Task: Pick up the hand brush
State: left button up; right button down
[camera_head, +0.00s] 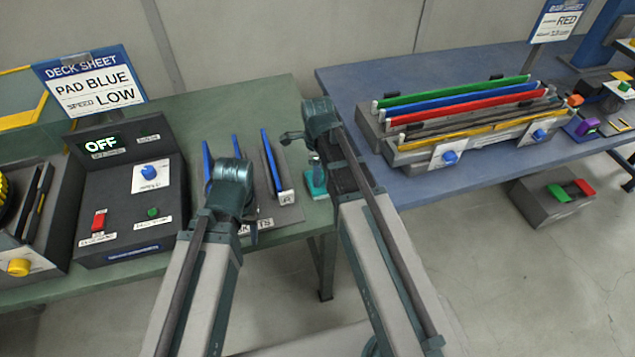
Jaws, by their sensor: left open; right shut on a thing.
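The hand brush (316,182) appears as a small teal piece at the right edge of the green table, partly hidden by my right arm. My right gripper (316,158) is above it and shut on it; the fingers are mostly hidden behind my own wrist. Whether the brush touches the table cannot be told. My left gripper (246,226) is open over the rack of blue pads, to the left of the brush, with its fingers largely hidden by the wrist.
A control box (125,215) reading OFF stands left, below a deck sheet (90,80) reading PAD BLUE, SPEED LOW. Blue pads (272,160) stand in a rack. A blue table (345,82) bears a machine with coloured bars (460,105). A pedal box (550,200) lies on the floor.

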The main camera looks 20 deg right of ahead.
jog(key=shift+r, duration=0.15)
notch_tip(320, 180, up, 10)
jog(key=p, duration=1)
jog(key=c, duration=1.2)
grip_release()
grip_shut()
